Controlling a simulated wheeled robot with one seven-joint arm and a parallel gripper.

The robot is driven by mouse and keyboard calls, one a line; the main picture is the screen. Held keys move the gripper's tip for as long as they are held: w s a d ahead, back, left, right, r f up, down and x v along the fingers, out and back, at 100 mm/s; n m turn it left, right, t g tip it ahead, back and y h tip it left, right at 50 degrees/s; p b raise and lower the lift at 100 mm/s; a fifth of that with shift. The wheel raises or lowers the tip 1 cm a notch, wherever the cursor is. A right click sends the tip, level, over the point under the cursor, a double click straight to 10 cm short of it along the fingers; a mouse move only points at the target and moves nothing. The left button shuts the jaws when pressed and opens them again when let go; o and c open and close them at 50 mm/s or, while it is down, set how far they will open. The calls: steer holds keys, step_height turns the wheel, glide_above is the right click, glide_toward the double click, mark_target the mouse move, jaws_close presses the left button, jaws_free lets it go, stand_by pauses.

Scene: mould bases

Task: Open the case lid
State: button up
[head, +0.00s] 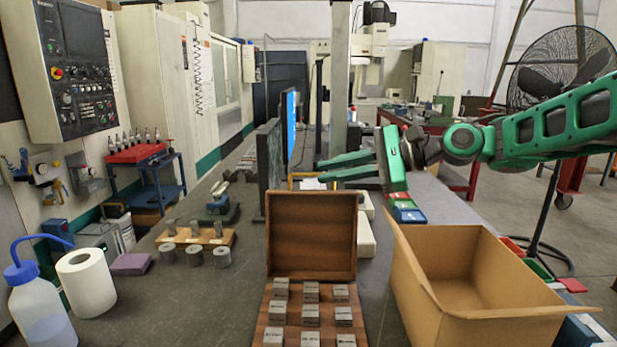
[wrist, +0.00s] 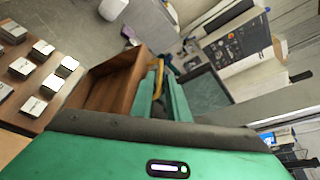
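The brown wooden case (head: 261,306) lies on the grey bench, with several metal blocks in its base. Its lid (head: 312,234) stands raised, near upright, at the far side of the base, inner face toward me. My green gripper (head: 320,171) is above the lid's top edge in the head view, fingers pointing left. The fingers are apart with nothing between them. In the wrist view the lid (wrist: 112,84) is just left of the fingers (wrist: 161,68); I cannot tell whether they touch it.
An open cardboard box (head: 455,268) stands right of the case. Metal cylinders (head: 194,254), a wooden block holder (head: 197,238), a paper roll (head: 86,284) and a wash bottle (head: 40,310) stand to the left. A dark upright plate (head: 270,165) rises behind the lid.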

mark_target(309, 174)
steer(key=shift+x, duration=2.45)
steer(key=shift+c, duration=0.6)
jaws_close()
steer(key=shift+w, duration=0.1)
steer(key=shift+s+r, duration=0.15)
steer(key=shift+s, duration=0.2)
steer(key=s, duration=0.2)
steer(key=s+r, duration=0.1)
steer(key=s, duration=0.1)
